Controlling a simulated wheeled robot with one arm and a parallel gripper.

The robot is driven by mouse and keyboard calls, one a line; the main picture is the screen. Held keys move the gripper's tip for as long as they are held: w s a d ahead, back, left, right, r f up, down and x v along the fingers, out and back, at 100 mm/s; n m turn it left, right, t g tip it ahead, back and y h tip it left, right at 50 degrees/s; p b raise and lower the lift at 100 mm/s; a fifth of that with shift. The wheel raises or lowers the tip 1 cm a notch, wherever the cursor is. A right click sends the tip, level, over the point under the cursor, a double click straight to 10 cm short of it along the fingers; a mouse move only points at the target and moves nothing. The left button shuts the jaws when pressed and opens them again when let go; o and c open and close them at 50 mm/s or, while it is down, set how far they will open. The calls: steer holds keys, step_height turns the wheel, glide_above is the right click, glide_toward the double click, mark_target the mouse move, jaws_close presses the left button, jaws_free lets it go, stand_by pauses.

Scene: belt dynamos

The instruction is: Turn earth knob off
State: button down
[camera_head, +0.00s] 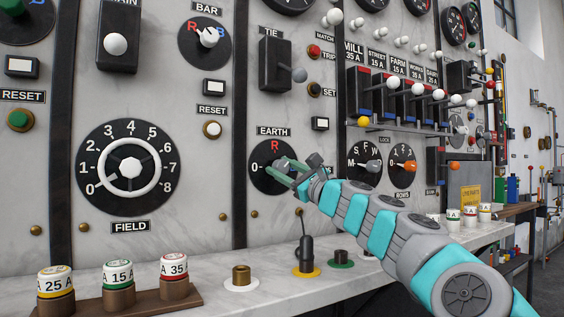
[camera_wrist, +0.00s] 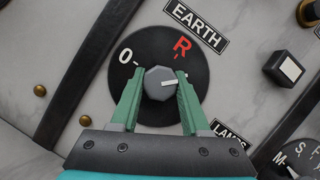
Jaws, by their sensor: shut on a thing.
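The earth dial (camera_head: 256,183) is a round black plate under an EARTH label (camera_head: 274,131), with a white 0 at left and a red R at top. In the wrist view the dial (camera_wrist: 150,45) shows the same 0 and R. Its grey faceted knob (camera_wrist: 158,82) sits at the centre. The knob's white pointer lies to the right in the wrist view, turned clockwise past R. My gripper (camera_wrist: 160,84) has its green fingers on both sides of the knob, shut on it. In the head view my gripper (camera_head: 284,172) hides most of the knob. The dial's lower right is covered.
The big FIELD wheel (camera_head: 129,168) is to the left. The TIE lever (camera_head: 299,75) and a white button (camera_head: 320,123) are above. The S/M/W lock dial (camera_head: 363,161) is at right. Below, the shelf holds a black-handled plug (camera_head: 306,250) and several fuses.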

steer(key=n+g+p, duration=0.1)
steer(key=n, duration=0.2)
steer(key=n+g+p, duration=0.1)
steer(key=n, duration=0.2)
steer(key=shift+r+g+y, duration=0.15)
steer(key=shift+g+y, duration=0.15)
steer(key=shift+w+n+g+p, duration=0.1)
steer(key=shift+n+g+p, duration=0.4)
steer(key=shift+n, duration=0.5)
steer(key=n+g+p, duration=0.1)
steer(key=n, duration=0.2)
steer(key=shift+n+h, duration=0.4)
steer(key=n+g+h+p, duration=0.1)
steer(key=n, duration=0.2)
steer(key=n+h, duration=0.1)
steer(key=n, duration=0.1)
steer(key=n+h, duration=0.1)
steer(key=n, duration=0.2)
steer(key=shift+h+p, duration=0.3)
steer(key=shift+h, duration=0.1)
steer(key=n+h, duration=0.1)
steer(key=n, duration=0.1)
steer(key=n+h, duration=0.1)
steer(key=shift+f+n+b, duration=0.2)
steer(key=shift+n+b, duration=0.15)
steer(key=shift+n, duration=0.05)
steer(key=shift+n+t+h, duration=0.3)
steer(key=shift+n, duration=0.3)
steer(key=shift+r, duration=0.1)
